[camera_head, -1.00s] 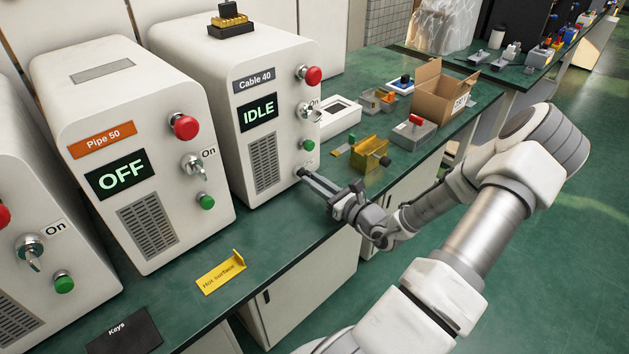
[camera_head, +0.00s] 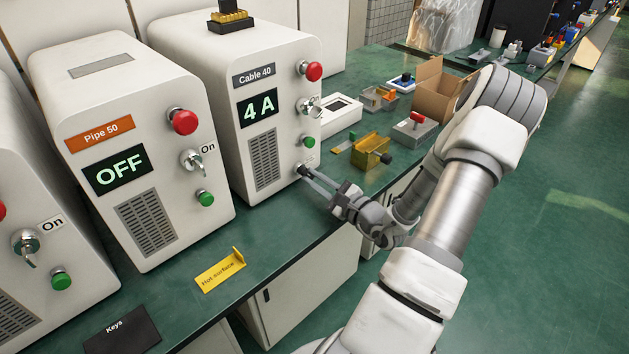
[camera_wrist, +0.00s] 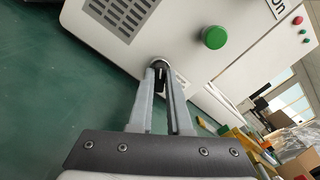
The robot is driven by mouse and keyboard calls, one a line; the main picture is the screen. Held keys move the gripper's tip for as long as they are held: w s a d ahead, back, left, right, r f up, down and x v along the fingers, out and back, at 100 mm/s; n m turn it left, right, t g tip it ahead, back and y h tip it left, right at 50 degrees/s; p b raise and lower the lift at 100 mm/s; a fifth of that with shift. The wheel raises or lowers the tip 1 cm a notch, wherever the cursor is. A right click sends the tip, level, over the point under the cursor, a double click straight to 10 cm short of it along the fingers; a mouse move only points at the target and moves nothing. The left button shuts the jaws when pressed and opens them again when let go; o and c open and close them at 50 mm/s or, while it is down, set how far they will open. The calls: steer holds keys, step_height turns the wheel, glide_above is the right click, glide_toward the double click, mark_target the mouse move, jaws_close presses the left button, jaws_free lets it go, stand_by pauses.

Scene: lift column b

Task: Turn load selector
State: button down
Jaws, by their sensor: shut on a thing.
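The Cable 40 unit (camera_head: 262,100) is a white cabinet on the green bench, and its display (camera_head: 258,108) reads 4 A. The load selector is the small dark knob (camera_head: 301,170) low on its front, below the green button (camera_head: 309,141). My gripper (camera_head: 307,172) is shut on this knob, reaching in from the right. In the wrist view my gripper's fingers (camera_wrist: 161,74) close around the knob (camera_wrist: 159,65), which shows as a dark centre in a metallic ring. The fingers hide part of the knob, and its exact pointer setting cannot be read.
The Pipe 50 unit (camera_head: 130,140) reads OFF, left of Cable 40. A yellow Hot surface sign (camera_head: 220,272) stands on the bench front. A yellow block (camera_head: 370,151), a grey box with red knob (camera_head: 415,129) and a cardboard box (camera_head: 440,95) lie right of the unit.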

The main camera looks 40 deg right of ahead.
steer(key=shift+f+n+b, duration=0.1)
steer(key=shift+n+b, duration=0.4)
steer(key=shift+n, duration=0.4)
steer(key=c, duration=0.9)
jaws_free()
steer(key=shift+o, duration=0.2)
steer(key=shift+s, duration=0.1)
steer(key=s+d+p, duration=0.1)
steer(key=s, duration=1.6)
steer(key=shift+s+d+p, duration=0.15)
steer(key=shift+p, duration=0.2)
